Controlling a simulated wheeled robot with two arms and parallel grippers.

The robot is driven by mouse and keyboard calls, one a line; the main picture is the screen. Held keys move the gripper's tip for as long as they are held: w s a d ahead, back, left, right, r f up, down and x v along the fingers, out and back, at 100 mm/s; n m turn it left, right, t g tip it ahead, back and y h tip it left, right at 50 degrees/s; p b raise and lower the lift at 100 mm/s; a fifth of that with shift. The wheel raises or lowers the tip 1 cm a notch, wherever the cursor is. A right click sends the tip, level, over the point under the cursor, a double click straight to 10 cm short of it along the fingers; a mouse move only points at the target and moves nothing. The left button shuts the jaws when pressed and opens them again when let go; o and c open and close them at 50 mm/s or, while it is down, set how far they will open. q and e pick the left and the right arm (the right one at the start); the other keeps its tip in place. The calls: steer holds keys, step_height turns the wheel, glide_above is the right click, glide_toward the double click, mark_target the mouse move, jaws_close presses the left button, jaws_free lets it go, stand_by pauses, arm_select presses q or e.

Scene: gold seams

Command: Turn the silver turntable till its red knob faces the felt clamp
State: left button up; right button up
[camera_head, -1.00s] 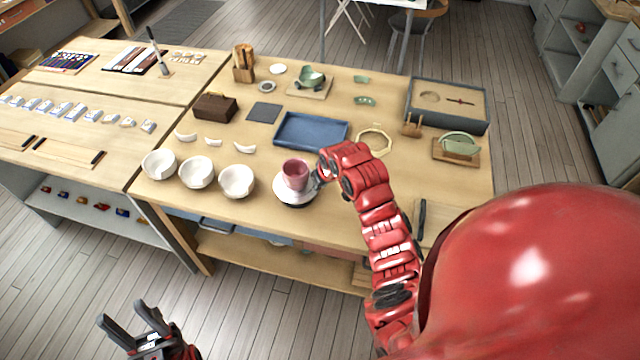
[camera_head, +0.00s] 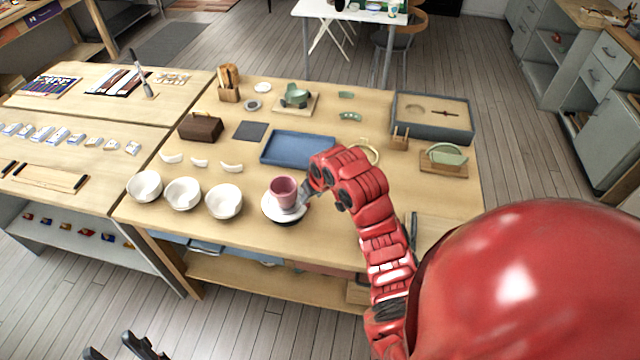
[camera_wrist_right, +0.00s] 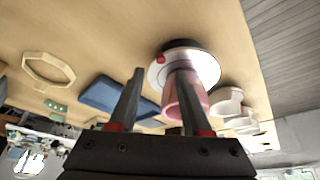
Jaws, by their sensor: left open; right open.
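The silver turntable (camera_head: 270,212) stands near the table's front edge, right of the white bowls, with a pink cup (camera_head: 284,190) upright on it. In the right wrist view the turntable (camera_wrist_right: 207,66) and cup (camera_wrist_right: 186,100) appear upside down. The red knob (camera_wrist_right: 159,59) is on the disc's rim there, seen between the fingertips of my right gripper (camera_wrist_right: 160,72). That gripper is open at the turntable's right side; contact with the knob cannot be told. My left gripper (camera_head: 118,346) is open, low in front of the table and partly cut off. I cannot tell which object is the felt clamp.
White bowls (camera_head: 224,202) stand close on the left, with white shards behind them. A blue tray (camera_head: 297,148) lies behind the turntable. A pale octagonal ring (camera_head: 371,152) is partly hidden by my right arm. A green piece on a wooden stand (camera_head: 442,168) is at the right.

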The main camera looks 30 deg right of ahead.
steer(key=p+v, duration=0.4)
steer(key=v, duration=0.8)
steer(key=shift+s+r, duration=0.15)
steer(key=shift+r, duration=0.1)
